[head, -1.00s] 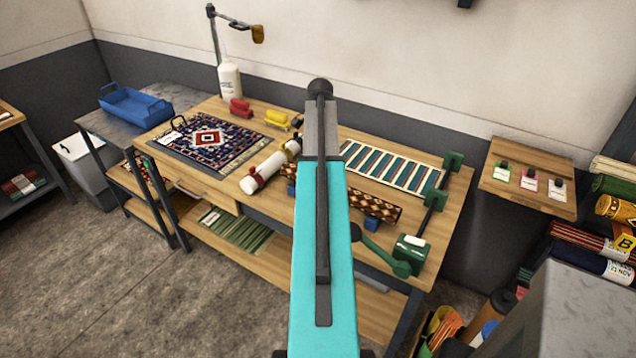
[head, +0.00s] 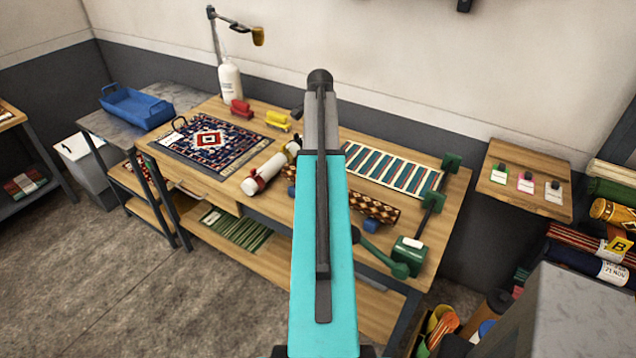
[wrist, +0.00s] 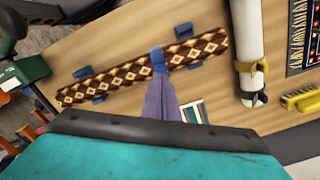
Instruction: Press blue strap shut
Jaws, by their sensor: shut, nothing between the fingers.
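A brown rolled rug with cream diamonds (wrist: 110,80) lies on the wooden bench. It also shows in the head view (head: 378,208), partly behind my arm. The blue strap (wrist: 159,62) sits at the middle of the roll in the wrist view. Whether its end is fastened is too small to tell. My gripper (wrist: 160,78) is shut and empty, its fingertips right at the strap. I cannot tell whether they touch it. In the head view my arm hides the gripper and the strap.
Blue cradle blocks (wrist: 183,31) stand beside the roll. A white roll (wrist: 248,45) with red and yellow straps lies nearby. A green clamp-like device (head: 408,250) stands at the bench's right end. A striped rug (head: 392,170) and a patterned rug (head: 208,142) lie flat.

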